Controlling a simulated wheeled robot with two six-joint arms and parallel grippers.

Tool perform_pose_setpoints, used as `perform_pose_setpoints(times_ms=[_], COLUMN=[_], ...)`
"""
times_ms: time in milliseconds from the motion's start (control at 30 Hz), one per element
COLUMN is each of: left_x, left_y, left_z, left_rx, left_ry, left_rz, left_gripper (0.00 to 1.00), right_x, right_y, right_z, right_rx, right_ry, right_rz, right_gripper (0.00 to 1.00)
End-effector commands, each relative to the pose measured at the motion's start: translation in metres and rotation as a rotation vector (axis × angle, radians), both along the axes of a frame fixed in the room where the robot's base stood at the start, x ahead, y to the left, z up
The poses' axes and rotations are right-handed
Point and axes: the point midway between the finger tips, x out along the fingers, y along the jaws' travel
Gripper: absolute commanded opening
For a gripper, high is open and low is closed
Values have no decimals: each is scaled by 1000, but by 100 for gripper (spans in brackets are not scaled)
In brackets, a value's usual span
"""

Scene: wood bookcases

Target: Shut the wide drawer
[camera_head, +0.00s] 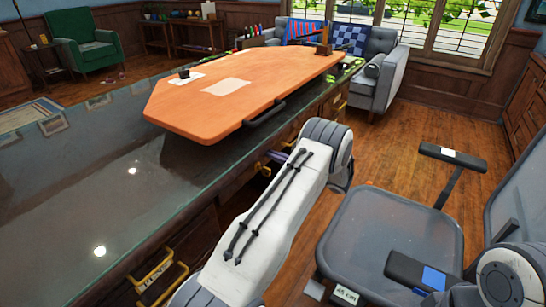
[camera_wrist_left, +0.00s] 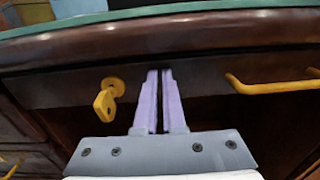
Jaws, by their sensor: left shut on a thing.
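The desk's dark wooden drawer front, which I take for the wide drawer (camera_wrist_left: 205,75), spans the left wrist view under the greenish desk edge. A yellow key (camera_wrist_left: 108,98) sticks out of it left of my fingers, and a yellow bar handle (camera_wrist_left: 270,86) is to their right. My left gripper (camera_wrist_left: 158,72) has its purple fingers close together with a thin dark gap between them, tips at the drawer front. What lies between them is hard to make out. In the head view the left gripper (camera_head: 277,156) is at the desk's side, partly hidden by my arm. My right gripper is not in view.
The glossy dark desk top (camera_head: 90,180) carries an orange board (camera_head: 245,90) with a black handle overhanging the edge. A yellow handle (camera_head: 152,270) is lower left. A grey chair (camera_head: 390,235) stands to the right on the wooden floor. A sofa (camera_head: 385,75) is behind.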

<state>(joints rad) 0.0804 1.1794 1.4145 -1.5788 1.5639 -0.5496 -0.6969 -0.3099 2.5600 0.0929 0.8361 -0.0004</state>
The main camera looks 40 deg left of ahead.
Motion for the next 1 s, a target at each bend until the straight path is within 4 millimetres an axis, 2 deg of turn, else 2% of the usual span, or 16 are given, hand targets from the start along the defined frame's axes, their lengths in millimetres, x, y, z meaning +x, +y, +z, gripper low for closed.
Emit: perform_pose_setpoints(times_ms=[67, 267, 433, 700, 900, 1000], left_x=[-2, -2, -1, 5, 6, 6], left_y=[8, -4, -36, -100, -126, -131], left_z=[2, 3, 2, 1, 0, 0], left_rx=[3, 4, 2, 2, 2, 2], left_ry=[-5, -4, -1, -2, 0, 0], left_rz=[11, 9, 5, 3, 7, 9], left_gripper=[0, 0, 0, 0, 0, 0], right_x=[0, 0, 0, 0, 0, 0], right_y=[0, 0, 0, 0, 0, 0], right_z=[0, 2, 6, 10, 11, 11], right_rx=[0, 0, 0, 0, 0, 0], right_ry=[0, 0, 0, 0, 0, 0], right_rz=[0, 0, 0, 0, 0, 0], right_gripper=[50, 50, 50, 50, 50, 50])
